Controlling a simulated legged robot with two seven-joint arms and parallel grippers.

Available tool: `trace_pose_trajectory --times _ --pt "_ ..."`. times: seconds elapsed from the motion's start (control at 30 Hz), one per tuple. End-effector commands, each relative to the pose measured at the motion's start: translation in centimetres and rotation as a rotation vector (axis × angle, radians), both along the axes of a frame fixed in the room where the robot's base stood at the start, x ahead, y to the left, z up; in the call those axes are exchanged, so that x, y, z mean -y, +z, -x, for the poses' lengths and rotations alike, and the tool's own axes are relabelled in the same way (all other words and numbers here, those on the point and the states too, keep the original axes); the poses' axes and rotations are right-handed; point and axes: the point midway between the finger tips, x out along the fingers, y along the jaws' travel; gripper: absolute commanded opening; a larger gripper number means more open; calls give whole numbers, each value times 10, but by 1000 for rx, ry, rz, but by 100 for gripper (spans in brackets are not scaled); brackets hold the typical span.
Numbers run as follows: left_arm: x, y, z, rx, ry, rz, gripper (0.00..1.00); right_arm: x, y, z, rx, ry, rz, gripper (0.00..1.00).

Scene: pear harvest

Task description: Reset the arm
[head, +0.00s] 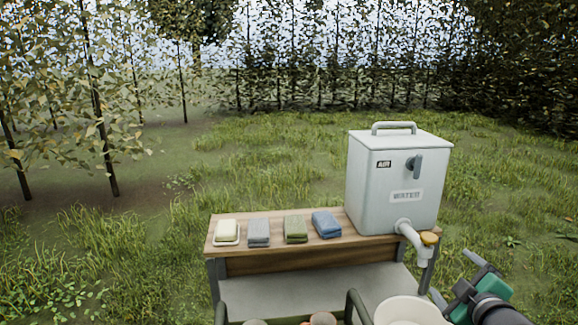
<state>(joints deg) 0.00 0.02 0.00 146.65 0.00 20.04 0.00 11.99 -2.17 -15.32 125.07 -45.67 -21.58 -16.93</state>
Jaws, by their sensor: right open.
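My right gripper (459,287) comes in at the lower right corner of the head view. Its jaws are open and I see nothing between them. It is beside the right end of the wooden bench (300,263), close to the white basin (408,311) and below the spout of the water tank (395,185). My left gripper does not show.
A crate with a dark green frame (354,306) holds round fruit at the bottom edge. Grass and trees lie behind.

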Motion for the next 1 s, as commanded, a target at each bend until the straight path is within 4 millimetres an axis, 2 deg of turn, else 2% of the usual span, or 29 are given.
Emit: trace_pose_trajectory --times 0.07,0.17,0.2,0.27,0.3,0.4,0.5,0.6,1.0 --pt "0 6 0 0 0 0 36 -20 -36 7 -90 -56 -130 92" --pt "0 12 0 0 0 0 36 -53 -92 29 -240 -150 -314 92" --pt "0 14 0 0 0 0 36 -69 -117 44 -315 -197 -391 92" --pt "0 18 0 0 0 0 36 -97 -154 74 -442 -272 -501 92" --pt "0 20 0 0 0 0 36 -115 -176 96 -526 -323 -563 92" --pt "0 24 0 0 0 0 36 -151 -214 149 -705 -438 -679 92" --pt "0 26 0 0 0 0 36 -175 -234 188 -826 -519 -742 92" --pt "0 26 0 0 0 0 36 -185 -241 206 -878 -558 -768 92" --pt "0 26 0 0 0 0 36 -186 -242 207 -883 -562 -771 92"
